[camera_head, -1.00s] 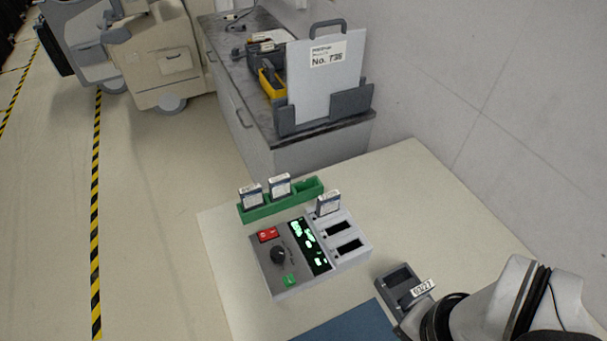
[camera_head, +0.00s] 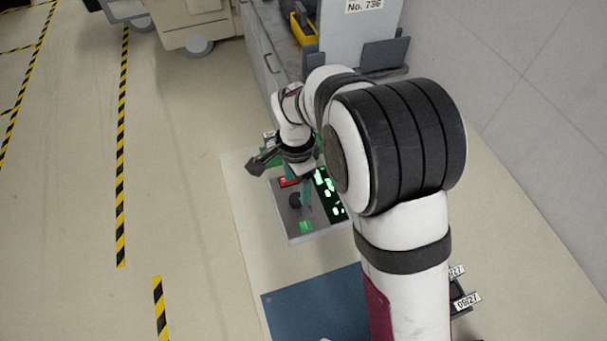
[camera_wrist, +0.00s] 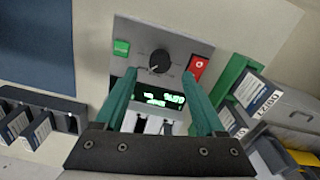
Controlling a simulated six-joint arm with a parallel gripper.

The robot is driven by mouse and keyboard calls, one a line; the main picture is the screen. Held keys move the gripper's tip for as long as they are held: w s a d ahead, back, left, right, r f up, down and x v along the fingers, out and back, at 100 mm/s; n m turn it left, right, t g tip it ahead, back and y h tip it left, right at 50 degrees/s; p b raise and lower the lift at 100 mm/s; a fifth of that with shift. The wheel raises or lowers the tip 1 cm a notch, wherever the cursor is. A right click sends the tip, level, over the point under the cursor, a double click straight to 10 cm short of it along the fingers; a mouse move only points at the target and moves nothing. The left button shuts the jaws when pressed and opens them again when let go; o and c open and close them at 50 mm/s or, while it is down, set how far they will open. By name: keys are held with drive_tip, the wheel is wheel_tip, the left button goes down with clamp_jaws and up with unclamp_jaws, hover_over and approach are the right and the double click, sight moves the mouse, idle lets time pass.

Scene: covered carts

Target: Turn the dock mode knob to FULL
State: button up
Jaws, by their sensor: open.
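The dock (camera_head: 297,227) is a grey box on the cream table. It bears a round black mode knob (camera_head: 295,200), a red switch (camera_head: 288,182), a green button (camera_head: 306,225) and a lit green display (camera_head: 327,190). In the wrist view the knob (camera_wrist: 159,61) has a small white mark near its lower edge; the scale lettering is too small to read. My gripper (camera_wrist: 160,76) is open, its two teal fingers pointing at the panel with the knob between their tips in the picture. Contact cannot be told. In the head view my gripper (camera_head: 305,188) is over the dock, partly hidden by my arm.
A green rack (camera_wrist: 234,76) with a labelled cartridge (camera_wrist: 258,94) stands beside the dock. A grey holder with cartridges (camera_wrist: 40,127) and a blue mat (camera_wrist: 38,45) lie on the other side. A grey cabinet (camera_head: 268,62) stands behind the table.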

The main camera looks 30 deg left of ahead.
sight(297, 197)
wheel_tip(297, 197, down, 4)
drive_tip(key=shift+f, duration=0.1)
drive_tip(key=shift+c, duration=0.4)
clamp_jaws()
